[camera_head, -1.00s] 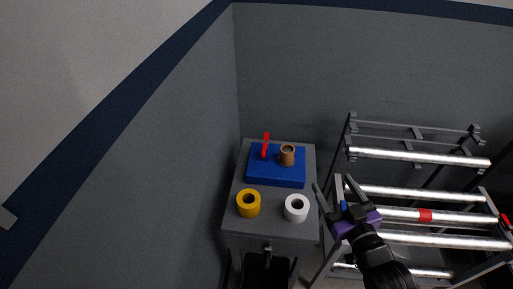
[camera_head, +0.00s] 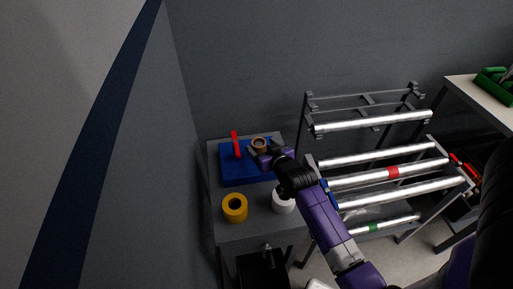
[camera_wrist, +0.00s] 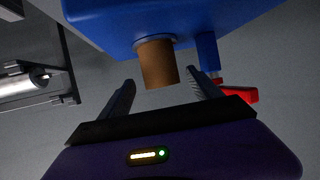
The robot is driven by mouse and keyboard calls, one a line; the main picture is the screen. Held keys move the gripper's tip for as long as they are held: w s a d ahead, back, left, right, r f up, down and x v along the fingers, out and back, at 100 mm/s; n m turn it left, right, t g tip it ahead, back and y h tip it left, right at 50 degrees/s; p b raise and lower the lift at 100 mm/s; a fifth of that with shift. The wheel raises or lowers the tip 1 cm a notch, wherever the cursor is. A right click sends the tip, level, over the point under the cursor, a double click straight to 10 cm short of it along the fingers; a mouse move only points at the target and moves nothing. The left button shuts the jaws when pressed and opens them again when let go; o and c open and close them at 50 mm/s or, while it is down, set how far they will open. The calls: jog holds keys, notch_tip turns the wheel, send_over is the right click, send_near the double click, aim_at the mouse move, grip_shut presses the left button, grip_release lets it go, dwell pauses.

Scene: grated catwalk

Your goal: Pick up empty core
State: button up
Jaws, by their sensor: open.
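The empty core, a brown cardboard tube (camera_head: 259,143), stands upright on the blue base (camera_head: 236,179), which has a red upright part (camera_head: 236,145) at its left. My gripper (camera_head: 264,156) is at the core's near side and hides its lower part in the head view. In the wrist view the core (camera_wrist: 157,64) shows between and ahead of the two open fingers (camera_wrist: 165,88), apart from both. The blue base (camera_wrist: 120,22) is at the top of that view.
A yellow roll (camera_head: 234,208) and a white roll (camera_head: 283,202) stand on the grey cabinet top (camera_head: 258,226). A rack of metal pipes (camera_head: 385,173) stands to the right. A table with a green object (camera_head: 494,84) is at far right. Walls close in left and behind.

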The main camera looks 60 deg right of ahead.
aim_at(257, 142)
jog(key=shift+x, duration=2.85)
jog(key=shift+a, duration=0.1)
jog(key=c, duration=1.4)
notch_tip(257, 142, up, 20)
